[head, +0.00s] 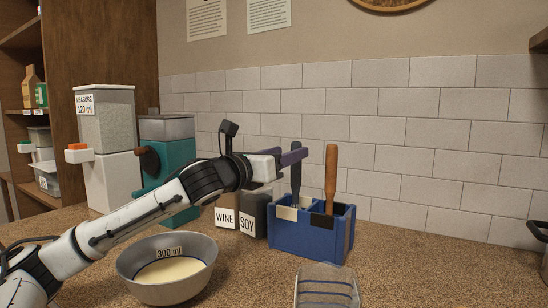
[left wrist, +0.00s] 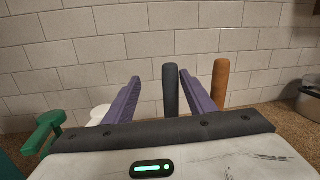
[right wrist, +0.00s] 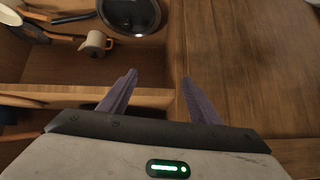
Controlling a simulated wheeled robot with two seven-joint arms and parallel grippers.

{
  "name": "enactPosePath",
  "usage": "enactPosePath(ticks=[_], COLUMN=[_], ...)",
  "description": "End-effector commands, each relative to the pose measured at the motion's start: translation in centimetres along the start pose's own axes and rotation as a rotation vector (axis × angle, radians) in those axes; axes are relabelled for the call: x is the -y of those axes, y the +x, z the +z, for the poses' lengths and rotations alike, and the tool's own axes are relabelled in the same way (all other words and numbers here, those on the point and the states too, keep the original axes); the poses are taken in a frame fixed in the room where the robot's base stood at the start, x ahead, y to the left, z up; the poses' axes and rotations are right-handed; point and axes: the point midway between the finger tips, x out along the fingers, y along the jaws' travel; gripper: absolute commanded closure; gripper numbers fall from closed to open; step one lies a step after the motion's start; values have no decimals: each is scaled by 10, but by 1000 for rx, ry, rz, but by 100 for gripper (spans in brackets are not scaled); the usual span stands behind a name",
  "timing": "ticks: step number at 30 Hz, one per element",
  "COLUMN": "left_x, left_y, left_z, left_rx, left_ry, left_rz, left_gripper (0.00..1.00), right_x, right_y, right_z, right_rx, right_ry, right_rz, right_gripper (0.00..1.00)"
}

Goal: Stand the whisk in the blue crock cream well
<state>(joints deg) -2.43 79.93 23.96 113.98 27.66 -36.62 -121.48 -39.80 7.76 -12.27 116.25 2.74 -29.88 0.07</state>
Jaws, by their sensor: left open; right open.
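The blue crock (head: 312,238) stands on the counter, with a cream patch (head: 287,213) at its left part and a black patch (head: 321,221) at its right. A dark grey handle (head: 296,174) rises from the left part and a brown wooden handle (head: 331,170) from the right part. Their lower ends are hidden, so I cannot tell which is the whisk. My left gripper (head: 292,157) is open by the dark handle's top; the left wrist view shows that handle (left wrist: 171,92) between the purple fingers, closer to the right one. My right gripper (right wrist: 158,76) is open and empty.
A metal bowl (head: 168,283) marked 300 ml stands front left. WINE (head: 227,217) and SOY (head: 249,222) containers stand left of the crock. A ribbed clear container (head: 327,288) is at the front. The right wrist view shows a mug (right wrist: 95,43) and a dark pan (right wrist: 130,14).

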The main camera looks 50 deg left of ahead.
Motion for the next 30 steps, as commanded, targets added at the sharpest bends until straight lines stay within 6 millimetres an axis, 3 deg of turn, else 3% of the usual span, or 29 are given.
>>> enactPosePath(ticks=[6, 30], left_x=[0, 1], left_y=[-16, -67], left_z=[-1, 16], left_rx=[-2, -2], left_ry=[2, 2], left_rz=[-2, -2], left_gripper=[50, 50], right_x=[0, 0], right_y=[8, -3], right_z=[14, -6], right_rx=[8, -5], right_ry=[2, -1], right_rz=[-1, 0], right_gripper=[43, 43])
